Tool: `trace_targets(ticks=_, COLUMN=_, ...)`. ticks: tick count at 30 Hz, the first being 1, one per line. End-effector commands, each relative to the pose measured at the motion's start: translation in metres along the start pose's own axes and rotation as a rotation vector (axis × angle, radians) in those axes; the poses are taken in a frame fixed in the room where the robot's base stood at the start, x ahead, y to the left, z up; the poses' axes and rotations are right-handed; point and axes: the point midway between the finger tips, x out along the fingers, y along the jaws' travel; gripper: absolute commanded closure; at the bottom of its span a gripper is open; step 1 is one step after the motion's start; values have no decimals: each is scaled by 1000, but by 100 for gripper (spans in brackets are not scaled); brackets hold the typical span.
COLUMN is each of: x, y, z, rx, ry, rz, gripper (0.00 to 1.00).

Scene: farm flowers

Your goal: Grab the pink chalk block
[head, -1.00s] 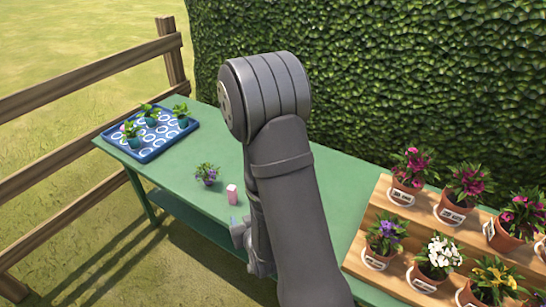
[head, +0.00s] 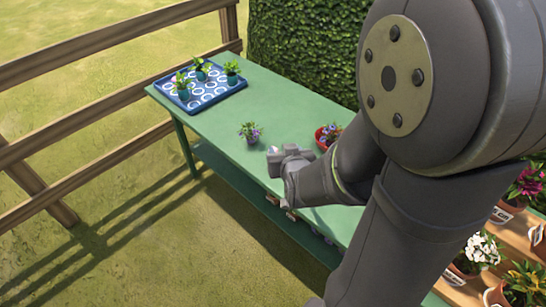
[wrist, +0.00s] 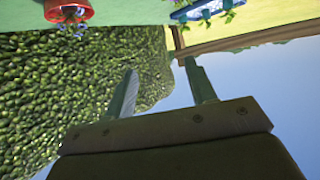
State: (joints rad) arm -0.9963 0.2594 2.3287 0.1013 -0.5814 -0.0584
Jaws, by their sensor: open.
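The pink chalk block is not visible in either current view; my arm covers part of the green table in the head view. My gripper (wrist: 163,82) is open in the wrist view, its two fingers apart with nothing between them. In the head view the end of my arm is over the table's front part, just right of a small purple-flowered pot (head: 250,132). The fingers are hard to make out there.
The green table (head: 225,122) carries a blue tray (head: 215,100) with several small plants at its far left. A red pot (head: 322,141) stands right of my gripper, partly hidden. Potted flowers (head: 483,248) sit on a wooden stand at right. Hedge (head: 310,50) and fence (head: 120,97) border the table.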

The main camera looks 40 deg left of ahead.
Motion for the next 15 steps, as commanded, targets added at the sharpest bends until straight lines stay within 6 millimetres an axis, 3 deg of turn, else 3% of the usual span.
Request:
trace_targets(ticks=2, x=-5, y=0, z=-11, rx=0, ry=4, rz=0, gripper=49)
trace_targets(ticks=15, x=79, y=-9, z=-21, rx=-204, ry=-281, rz=-61, gripper=49)
